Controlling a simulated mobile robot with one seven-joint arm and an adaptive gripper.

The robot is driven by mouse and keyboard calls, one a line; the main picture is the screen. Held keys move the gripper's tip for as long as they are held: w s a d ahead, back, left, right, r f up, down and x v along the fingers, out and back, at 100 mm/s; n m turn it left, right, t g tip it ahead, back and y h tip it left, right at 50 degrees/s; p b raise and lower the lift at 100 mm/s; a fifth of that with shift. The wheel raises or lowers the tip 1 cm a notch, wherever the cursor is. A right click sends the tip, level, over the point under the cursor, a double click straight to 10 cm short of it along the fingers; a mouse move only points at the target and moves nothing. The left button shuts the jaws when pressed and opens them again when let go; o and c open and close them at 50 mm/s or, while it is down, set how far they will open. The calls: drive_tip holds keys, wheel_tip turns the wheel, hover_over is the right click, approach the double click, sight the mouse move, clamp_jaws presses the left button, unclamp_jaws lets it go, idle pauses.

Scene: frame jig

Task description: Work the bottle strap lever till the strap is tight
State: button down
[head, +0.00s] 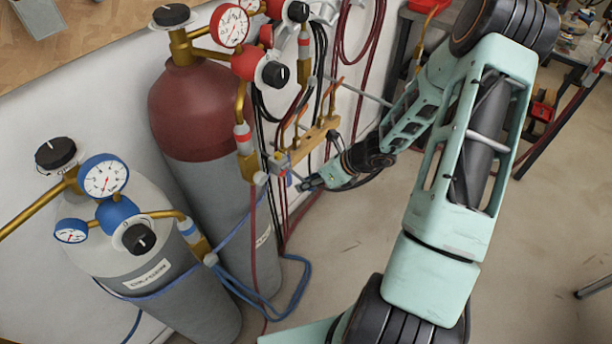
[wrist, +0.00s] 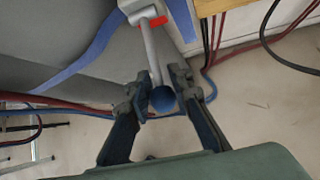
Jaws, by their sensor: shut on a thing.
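In the wrist view the strap lever (wrist: 151,52) is a grey bar ending in a dark blue ball knob (wrist: 162,99). It comes out of a grey buckle (wrist: 138,9) with a red piece, beside the grey bottle wall. The blue strap (wrist: 88,53) runs slantwise from the buckle across the bottle. My gripper (wrist: 162,85) is shut on the lever, a finger on each side near the knob.
A grey bottle (head: 165,295) with blue gauges stands at the front left. Red and black hoses (head: 320,70) hang along the wall behind my gripper. Blue hose (head: 297,290) loops near the bottle bases. The floor (head: 345,230) to the right is mostly clear.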

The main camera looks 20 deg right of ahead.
drive_tip(key=shift+s+d+r+g+p, duration=0.15)
drive_tip(key=shift+g+p, duration=0.15)
drive_tip(key=shift+p, duration=0.15)
drive_tip(key=c, duration=1.7)
unclamp_jaws()
drive_tip(key=v, duration=1.2)
drive_tip(key=shift+a+r, duration=0.2)
drive_tip(key=shift+a, duration=0.05)
